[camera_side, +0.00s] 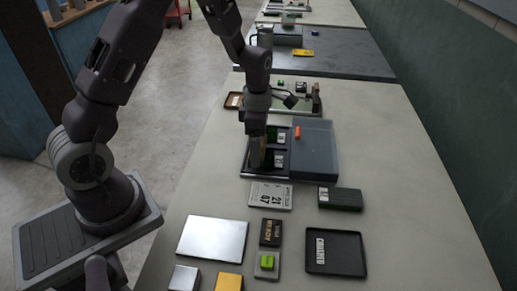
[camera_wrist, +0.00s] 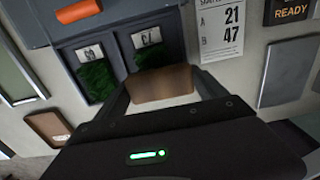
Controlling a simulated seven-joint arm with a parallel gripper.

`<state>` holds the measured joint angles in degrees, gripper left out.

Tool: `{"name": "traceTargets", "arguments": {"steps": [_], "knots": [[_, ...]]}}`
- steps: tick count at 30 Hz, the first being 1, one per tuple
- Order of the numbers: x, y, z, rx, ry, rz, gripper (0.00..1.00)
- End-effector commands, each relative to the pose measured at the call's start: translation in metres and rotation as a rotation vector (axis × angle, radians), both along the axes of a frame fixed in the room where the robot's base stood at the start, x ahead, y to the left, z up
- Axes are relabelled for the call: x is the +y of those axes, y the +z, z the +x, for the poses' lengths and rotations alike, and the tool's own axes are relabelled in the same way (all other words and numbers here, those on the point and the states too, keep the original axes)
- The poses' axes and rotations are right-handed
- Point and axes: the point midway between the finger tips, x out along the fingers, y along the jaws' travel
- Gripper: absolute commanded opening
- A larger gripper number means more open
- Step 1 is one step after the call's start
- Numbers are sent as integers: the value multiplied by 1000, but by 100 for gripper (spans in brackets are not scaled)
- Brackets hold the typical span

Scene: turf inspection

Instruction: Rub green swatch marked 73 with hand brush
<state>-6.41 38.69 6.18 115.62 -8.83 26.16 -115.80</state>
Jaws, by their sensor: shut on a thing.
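My gripper (camera_side: 257,138) is shut on the hand brush (camera_wrist: 162,84), a brown block between the fingers in the wrist view. In the side view the brush (camera_side: 256,157) points down at the left part of a dark tray (camera_side: 245,172). Two green swatches lie in the tray's compartments, one nearer (camera_side: 278,160) and one farther (camera_side: 281,138). In the wrist view they are a left swatch (camera_wrist: 97,80) and a right swatch (camera_wrist: 158,52), each by a white label. The bristles and any contact are hidden.
A blue-grey cover (camera_side: 315,150) with an orange block (camera_side: 297,132) adjoins the tray's right side. A number card (camera_side: 270,195), dark green block (camera_side: 340,198), READY sign (camera_side: 270,232), silver plate (camera_side: 212,239) and black tray (camera_side: 335,252) lie nearer. Bare bench shows at right.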

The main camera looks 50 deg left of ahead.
Motion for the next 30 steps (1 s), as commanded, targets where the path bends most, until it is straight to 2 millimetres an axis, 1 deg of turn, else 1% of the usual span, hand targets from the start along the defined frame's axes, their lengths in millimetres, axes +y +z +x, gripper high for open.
{"name": "traceTargets", "arguments": {"steps": [12,14,15,16,30], "knots": [[29,0,26,-1,1,1,44],[28,5,25,-1,-1,1,44],[27,17,26,-6,-2,2,44],[27,24,26,-6,-2,2,44],[27,64,25,-3,-1,1,44]]}}
